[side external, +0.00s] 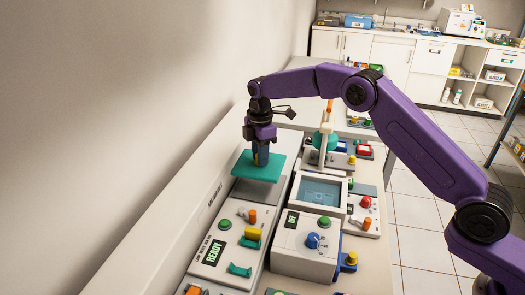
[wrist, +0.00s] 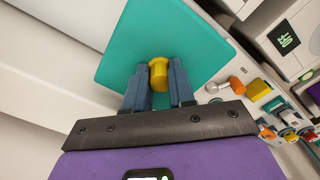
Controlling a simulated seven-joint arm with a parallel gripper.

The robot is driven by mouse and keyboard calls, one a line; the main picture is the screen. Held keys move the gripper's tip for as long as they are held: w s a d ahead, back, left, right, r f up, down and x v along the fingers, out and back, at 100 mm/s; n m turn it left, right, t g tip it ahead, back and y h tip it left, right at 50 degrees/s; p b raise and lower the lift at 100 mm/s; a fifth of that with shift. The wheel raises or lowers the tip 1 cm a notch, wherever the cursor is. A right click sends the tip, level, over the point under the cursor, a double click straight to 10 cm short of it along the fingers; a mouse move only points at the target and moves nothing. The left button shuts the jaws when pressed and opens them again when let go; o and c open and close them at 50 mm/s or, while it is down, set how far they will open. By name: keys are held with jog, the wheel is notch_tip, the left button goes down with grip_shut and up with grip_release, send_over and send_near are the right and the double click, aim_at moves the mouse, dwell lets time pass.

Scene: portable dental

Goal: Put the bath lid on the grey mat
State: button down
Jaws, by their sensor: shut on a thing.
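The bath lid is a flat teal square plate (side external: 258,168) with a yellow knob (wrist: 158,74) in its middle. My gripper (side external: 261,158) is shut on the yellow knob, one finger on each side, as the wrist view (wrist: 159,88) shows. The lid hangs roughly level above the long white unit on the left. A grey surface (side external: 256,191) shows partly under the lid's front edge. I cannot tell whether it is the grey mat or part of the unit.
A white unit with a "READY" display (side external: 212,252) stands in front of the lid. The wall is close on the left.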

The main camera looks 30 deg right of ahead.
jog(key=shift+f, duration=3.1)
jog(key=shift+f, duration=0.1)
jog(key=c, duration=0.9)
grip_release()
jog(key=shift+o, duration=0.2)
